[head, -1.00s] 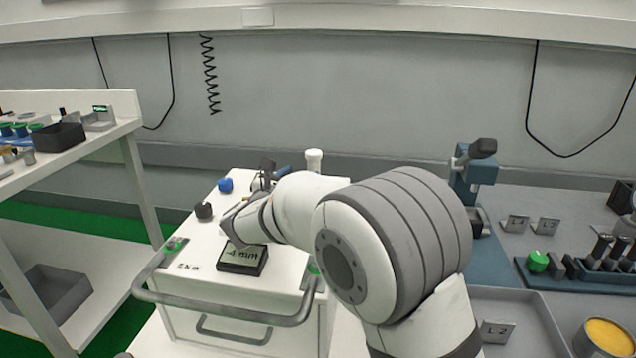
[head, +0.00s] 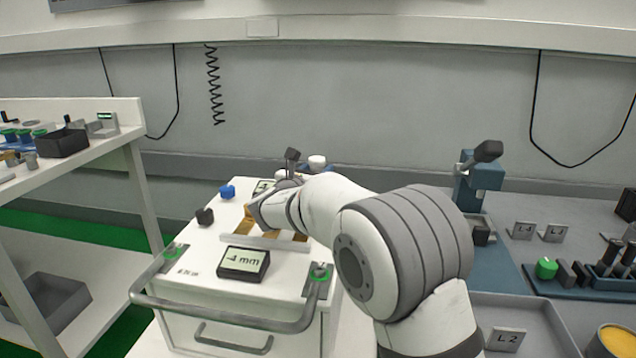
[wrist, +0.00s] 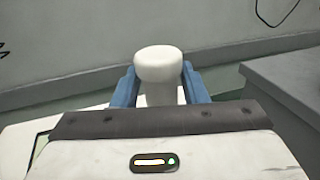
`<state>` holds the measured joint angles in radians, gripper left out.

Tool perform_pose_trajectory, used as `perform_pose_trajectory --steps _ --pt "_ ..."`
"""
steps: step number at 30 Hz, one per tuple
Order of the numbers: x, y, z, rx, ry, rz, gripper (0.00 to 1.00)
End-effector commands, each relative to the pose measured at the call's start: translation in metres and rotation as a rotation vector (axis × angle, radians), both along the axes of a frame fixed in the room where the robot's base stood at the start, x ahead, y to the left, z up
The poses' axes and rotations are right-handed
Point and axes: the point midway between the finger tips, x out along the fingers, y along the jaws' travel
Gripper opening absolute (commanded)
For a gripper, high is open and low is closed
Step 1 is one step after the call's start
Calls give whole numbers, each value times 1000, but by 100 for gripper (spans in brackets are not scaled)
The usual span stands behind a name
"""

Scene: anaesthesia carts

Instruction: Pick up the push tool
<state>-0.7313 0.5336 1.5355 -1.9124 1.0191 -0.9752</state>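The push tool (wrist: 159,68), a white upright piece with a wide rounded head, stands between the two blue fingers of my gripper (wrist: 159,88) in the wrist view. The fingers are spread on either side of it, with no clear contact visible. Its lower end is hidden behind my gripper body. In the head view only its white top (head: 317,161) shows, behind my wrist at the back of the white cart (head: 190,248). My arm covers most of the gripper there.
A display reading "-4 mm" (head: 243,263) sits at the cart's front, behind a grey handle rail (head: 225,319). Black (head: 205,217) and blue (head: 227,191) knobs stand on the left. A dark upright piece (head: 292,158) stands close to my wrist. A blue-grey bench device (head: 480,180) stands right.

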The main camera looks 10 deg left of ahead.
Motion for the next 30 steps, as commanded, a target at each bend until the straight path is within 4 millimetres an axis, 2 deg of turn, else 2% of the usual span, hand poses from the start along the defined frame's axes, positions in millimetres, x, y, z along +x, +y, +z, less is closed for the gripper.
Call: perform_pose_trajectory --steps 2,13,20,23,30 --pt "0 0 0 0 0 -1 33" --pt "0 -1 0 0 0 -1 3" --pt "0 -1 2 1 -1 -2 2" --pt "1 -2 12 2 -1 -2 2" --pt "1 -2 60 3 -3 -2 2"
